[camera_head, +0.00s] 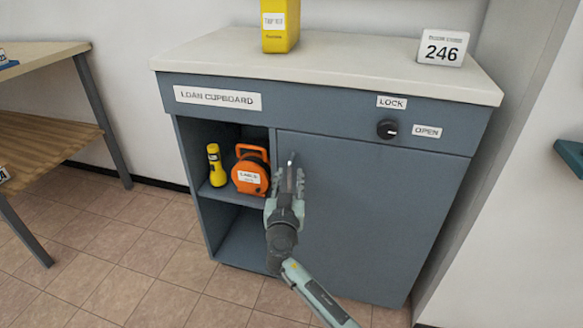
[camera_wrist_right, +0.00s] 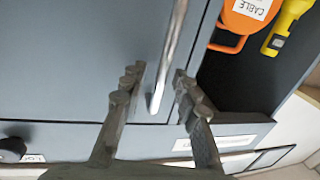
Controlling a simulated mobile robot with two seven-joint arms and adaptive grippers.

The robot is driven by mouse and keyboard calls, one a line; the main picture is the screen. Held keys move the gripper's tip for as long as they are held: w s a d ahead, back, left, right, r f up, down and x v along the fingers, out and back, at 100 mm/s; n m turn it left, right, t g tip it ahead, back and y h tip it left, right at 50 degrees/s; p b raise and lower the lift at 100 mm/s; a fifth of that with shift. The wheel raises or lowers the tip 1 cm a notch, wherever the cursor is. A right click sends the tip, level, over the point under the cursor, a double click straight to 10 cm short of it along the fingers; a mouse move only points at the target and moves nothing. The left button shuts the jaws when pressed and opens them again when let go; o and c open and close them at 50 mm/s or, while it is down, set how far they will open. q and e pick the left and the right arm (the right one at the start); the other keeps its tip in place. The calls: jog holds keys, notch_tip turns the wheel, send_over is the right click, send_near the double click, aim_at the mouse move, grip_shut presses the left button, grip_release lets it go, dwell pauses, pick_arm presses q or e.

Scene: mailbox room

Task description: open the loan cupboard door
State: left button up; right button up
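The loan cupboard (camera_head: 350,95) is blue-grey with a pale top. Its door (camera_head: 375,215) covers the right part of the front and looks flush with it. An upright metal bar handle (camera_head: 290,165) is near the door's left edge. My right gripper (camera_head: 286,185) is in front of the handle. In the right wrist view, my right gripper (camera_wrist_right: 158,85) is open, with one finger on each side of the handle (camera_wrist_right: 168,60) and visible gaps. A black knob (camera_head: 387,129) sits between the LOCK and OPEN labels, its white mark toward OPEN. My left gripper is not in view.
The open left shelf holds a yellow torch (camera_head: 216,165) and an orange cable reel (camera_head: 250,172). A yellow box (camera_head: 280,28) and a 246 sign (camera_head: 442,47) stand on top. A wooden table (camera_head: 45,140) is at left. Tiled floor in front is clear.

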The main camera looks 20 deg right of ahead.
jog(key=shift+w, duration=0.15)
grip_shut()
dwell(0.5)
